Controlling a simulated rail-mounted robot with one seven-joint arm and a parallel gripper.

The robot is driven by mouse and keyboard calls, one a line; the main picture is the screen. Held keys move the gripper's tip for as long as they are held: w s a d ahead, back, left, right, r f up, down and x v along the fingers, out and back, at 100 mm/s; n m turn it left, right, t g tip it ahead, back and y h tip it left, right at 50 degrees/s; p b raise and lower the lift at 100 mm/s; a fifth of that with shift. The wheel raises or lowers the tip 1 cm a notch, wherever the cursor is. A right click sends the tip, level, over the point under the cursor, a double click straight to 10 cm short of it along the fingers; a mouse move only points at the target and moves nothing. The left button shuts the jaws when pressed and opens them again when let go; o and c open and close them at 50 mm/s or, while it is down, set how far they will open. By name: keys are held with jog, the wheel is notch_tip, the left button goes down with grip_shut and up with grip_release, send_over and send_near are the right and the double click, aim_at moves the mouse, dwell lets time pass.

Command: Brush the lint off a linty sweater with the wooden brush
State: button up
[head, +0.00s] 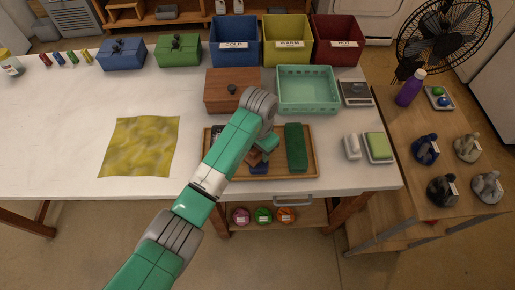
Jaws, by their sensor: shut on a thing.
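My gripper (258,157) is low over the wooden tray (312,174), partly hidden by my own wrist. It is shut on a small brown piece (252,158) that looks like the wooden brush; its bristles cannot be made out. A dark blue thing (259,168) shows just below the gripper in the tray. A long dark green thing (295,147) lies at the tray's right side. A flat yellow cloth with pale blotches (140,147) lies on the white table, left of the tray and apart from it. No sweater shape can be made out.
A brown wooden box (223,90) and a mint basket (308,90) stand behind the tray. Blue, yellow and red bins (236,45) line the back. A scale (356,93), white bottle (352,147) and green sponge (378,146) are right. Table around the cloth (60,130) is clear.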

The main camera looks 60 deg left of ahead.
jog(key=shift+r+p, duration=2.65)
jog(key=shift+r, duration=0.2)
